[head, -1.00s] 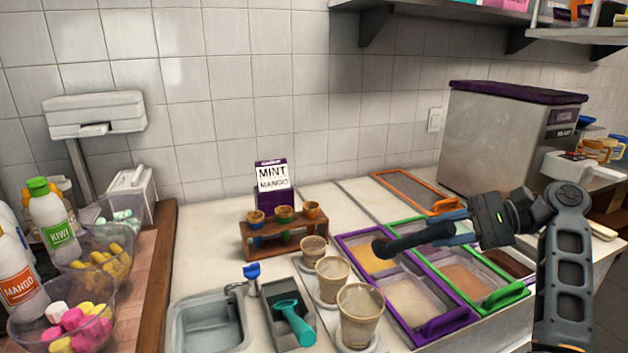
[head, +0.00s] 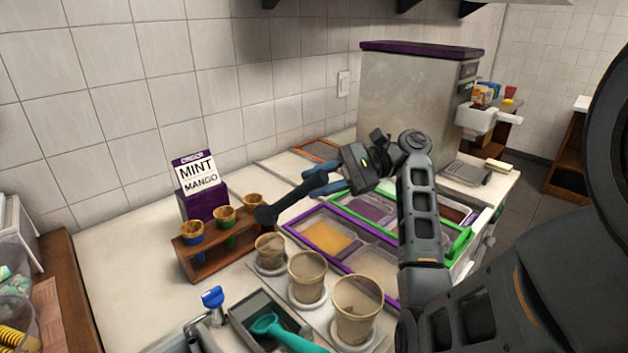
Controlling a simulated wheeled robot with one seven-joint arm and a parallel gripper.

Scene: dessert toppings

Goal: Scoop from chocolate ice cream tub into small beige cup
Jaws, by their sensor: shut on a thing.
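My gripper (head: 328,180) is shut on a dark scoop (head: 268,214), held out to the left above the counter. The scoop's round head is just beyond and above the small beige cup (head: 270,255), apart from it, near the right end of the cone rack. Whether the scoop holds ice cream cannot be told. The small beige cup stands upright on a white round base, the smallest and farthest of three in a row. The dark brown chocolate ice cream tub (head: 452,212) is at the right of the tub group, partly hidden by my arm.
A medium cup (head: 308,278) and a large cup (head: 357,310) stand nearer. A wooden rack (head: 205,255) holds three cones beside a Mint Mango sign (head: 197,178). A teal scoop (head: 280,333) lies in a grey tray. A yellow tub (head: 327,236) lies right of the cups.

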